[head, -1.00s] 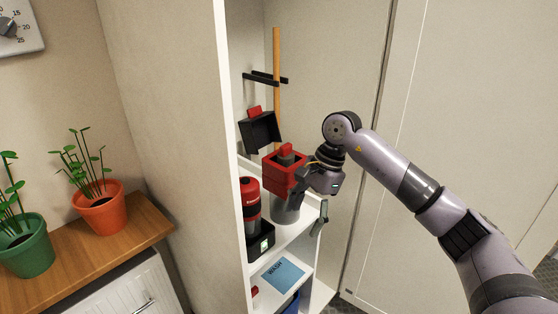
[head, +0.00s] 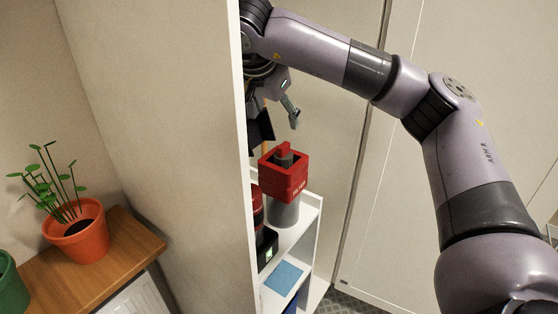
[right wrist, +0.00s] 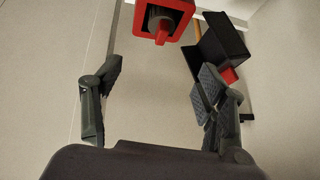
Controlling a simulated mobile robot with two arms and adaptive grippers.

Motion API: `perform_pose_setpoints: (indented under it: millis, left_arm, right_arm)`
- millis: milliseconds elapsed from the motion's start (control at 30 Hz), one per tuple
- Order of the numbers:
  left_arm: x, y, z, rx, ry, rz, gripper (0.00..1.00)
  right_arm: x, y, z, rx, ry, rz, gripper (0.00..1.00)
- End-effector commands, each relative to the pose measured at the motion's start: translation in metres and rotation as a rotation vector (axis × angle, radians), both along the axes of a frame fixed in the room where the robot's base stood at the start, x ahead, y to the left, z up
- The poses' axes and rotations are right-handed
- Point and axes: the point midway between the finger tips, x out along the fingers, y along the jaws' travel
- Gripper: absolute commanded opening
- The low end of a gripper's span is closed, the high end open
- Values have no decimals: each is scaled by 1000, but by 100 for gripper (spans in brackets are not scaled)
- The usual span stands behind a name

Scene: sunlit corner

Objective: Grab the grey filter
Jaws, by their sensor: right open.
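The grey filter (head: 285,160) sits inside a red square housing (head: 284,182) with a red tab on top. The housing stands on a grey canister (head: 285,212) on the cabinet's white shelf. My right gripper (head: 276,112) is above the filter, apart from it, partly hidden by its own wrist. In the right wrist view the gripper (right wrist: 157,80) is open and empty. The grey filter (right wrist: 159,18) and its red tab show at the top of that view, beyond the fingers. My left gripper is not in view.
A black flap-like part (head: 261,130) with a red piece is close behind the right gripper; in the wrist view it (right wrist: 222,40) lies near the right finger. The cabinet's side panel (head: 241,130) stands close left. A red-and-black device (head: 257,205) stands beside the canister.

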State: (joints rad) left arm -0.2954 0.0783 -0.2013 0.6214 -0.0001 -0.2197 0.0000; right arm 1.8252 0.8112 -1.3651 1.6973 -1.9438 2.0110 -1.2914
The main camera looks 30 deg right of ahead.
Motion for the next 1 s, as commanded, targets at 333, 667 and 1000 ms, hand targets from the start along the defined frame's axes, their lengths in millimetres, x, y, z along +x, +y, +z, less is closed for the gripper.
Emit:
perform_pose_setpoints:
  millis: [333, 667, 1000]
  left_arm:
    - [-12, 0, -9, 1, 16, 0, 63]
    - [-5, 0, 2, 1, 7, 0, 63]
    - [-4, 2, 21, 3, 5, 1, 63]
  right_arm:
    - [18, -22, -50, 4, 5, -2, 66]
    - [34, -41, -84, 2, 0, -1, 66]
    - [48, -59, -119, 2, 4, -1, 66]
